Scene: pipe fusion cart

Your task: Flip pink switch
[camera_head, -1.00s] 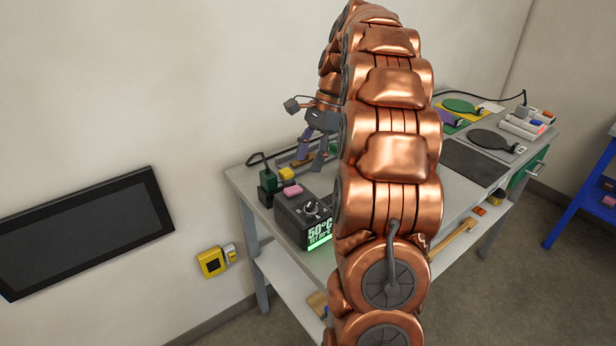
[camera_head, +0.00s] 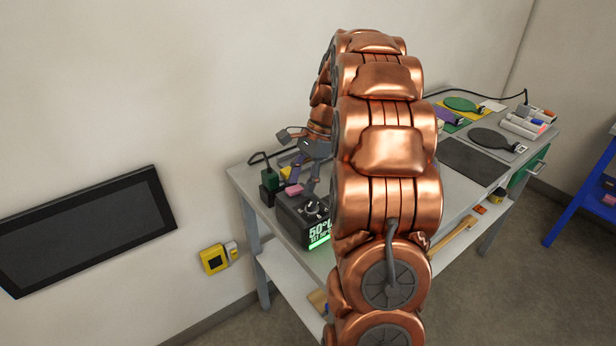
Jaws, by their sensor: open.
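The pink switch (camera_head: 294,190) is a small block on top of the dark control box (camera_head: 295,215), at its back left. The box has a dial and a lit green display reading about 50°C, partly hidden by my arm. My gripper (camera_head: 302,180) is open and points down just above and behind the box. One purplish finger is close beside the right of the pink switch; I cannot tell whether it touches. Nothing shows between the fingers.
My copper arm hides the cart's middle. Paddle-shaped tools (camera_head: 491,140) lie on the right of the cart top (camera_head: 246,182).

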